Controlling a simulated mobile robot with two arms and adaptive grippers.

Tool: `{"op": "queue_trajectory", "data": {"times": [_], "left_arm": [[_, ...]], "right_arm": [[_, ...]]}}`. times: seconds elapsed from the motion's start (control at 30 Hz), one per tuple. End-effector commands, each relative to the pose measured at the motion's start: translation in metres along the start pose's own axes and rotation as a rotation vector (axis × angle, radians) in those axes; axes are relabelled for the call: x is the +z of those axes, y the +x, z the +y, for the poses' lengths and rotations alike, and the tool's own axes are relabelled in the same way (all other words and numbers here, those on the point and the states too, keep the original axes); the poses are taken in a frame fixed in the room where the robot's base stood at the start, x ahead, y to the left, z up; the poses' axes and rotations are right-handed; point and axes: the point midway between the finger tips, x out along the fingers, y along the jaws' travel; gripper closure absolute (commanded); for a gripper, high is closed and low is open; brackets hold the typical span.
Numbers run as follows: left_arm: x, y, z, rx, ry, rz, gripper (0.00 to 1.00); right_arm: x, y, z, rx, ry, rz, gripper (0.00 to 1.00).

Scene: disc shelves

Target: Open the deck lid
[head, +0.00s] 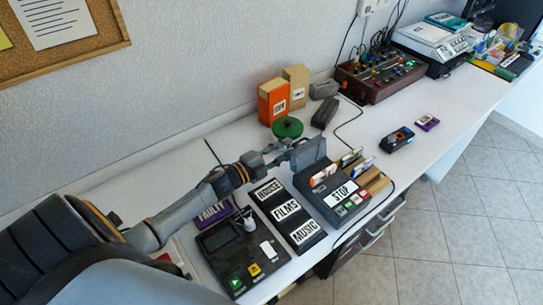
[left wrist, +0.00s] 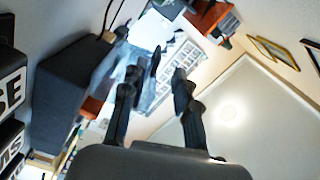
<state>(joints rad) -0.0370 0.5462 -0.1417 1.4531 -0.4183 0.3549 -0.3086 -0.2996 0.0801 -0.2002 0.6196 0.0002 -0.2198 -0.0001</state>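A dark deck (head: 350,207) with a white STOP label and coloured buttons stands at the right of the device row. A dark grey upright panel (head: 309,153) rises at its back; it looks like a raised lid, but I cannot be sure. My left gripper (head: 286,150) is right beside this panel, at its left; contact cannot be told. In the left wrist view my gripper (left wrist: 165,85) has its two fingers apart with a gap between them. A large dark block (left wrist: 68,105) fills the left of that view. My right gripper is not in view.
A label rack (head: 290,215) and a second dark device with a play button (head: 235,282) stand left of the deck. Orange box (head: 272,101), green disc (head: 287,127) and mixer (head: 378,75) are behind.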

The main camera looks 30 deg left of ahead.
Motion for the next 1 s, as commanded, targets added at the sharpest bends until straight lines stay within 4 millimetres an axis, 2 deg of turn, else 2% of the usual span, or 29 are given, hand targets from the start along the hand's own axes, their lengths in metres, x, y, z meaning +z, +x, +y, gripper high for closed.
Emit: {"op": "queue_trajectory", "data": {"times": [0.1,0.33,1.0], "left_arm": [[0.0,-0.026,0.001,0.003,0.0,0.0,0.7],[-0.001,-0.054,0.0,0.0,0.0,0.002,0.7],[-0.002,-0.059,-0.003,-0.001,0.0,0.001,0.7]], "right_arm": [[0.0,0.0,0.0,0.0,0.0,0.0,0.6],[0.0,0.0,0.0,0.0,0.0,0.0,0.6],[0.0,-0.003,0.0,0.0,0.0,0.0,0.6]]}}
